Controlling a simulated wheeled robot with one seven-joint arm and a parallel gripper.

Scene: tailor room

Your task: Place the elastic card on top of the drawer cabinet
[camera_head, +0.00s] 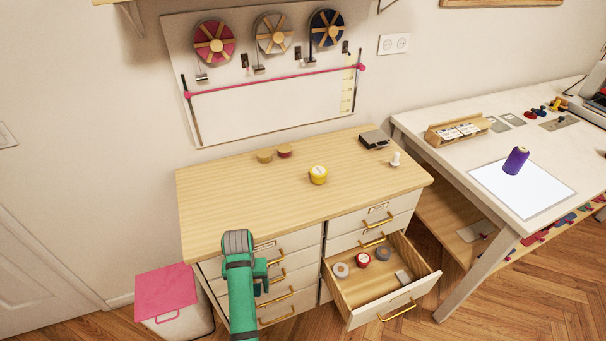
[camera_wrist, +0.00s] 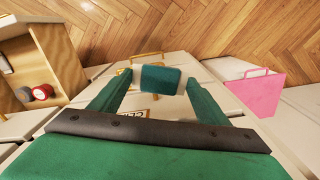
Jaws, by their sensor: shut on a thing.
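My gripper (camera_head: 262,275) is in front of the left drawers of the drawer cabinet (camera_head: 240,205), below the level of its wooden top. In the wrist view its two green fingers (camera_wrist: 160,80) are shut on a dark teal, block-like piece with pale ends, which looks like the elastic card (camera_wrist: 160,78). The card is held crosswise between the fingertips; in the head view it is mostly hidden by my gripper. The lower right drawer (camera_head: 345,300) is pulled open.
On the cabinet top are a yellow tape roll (camera_head: 318,175), two small round tins (camera_head: 265,156), a dark box (camera_head: 374,140) and a white spool (camera_head: 396,159). Its left and front top are clear. A pink-lidded bin (camera_head: 167,292) stands left; a work table (camera_head: 450,170) stands right.

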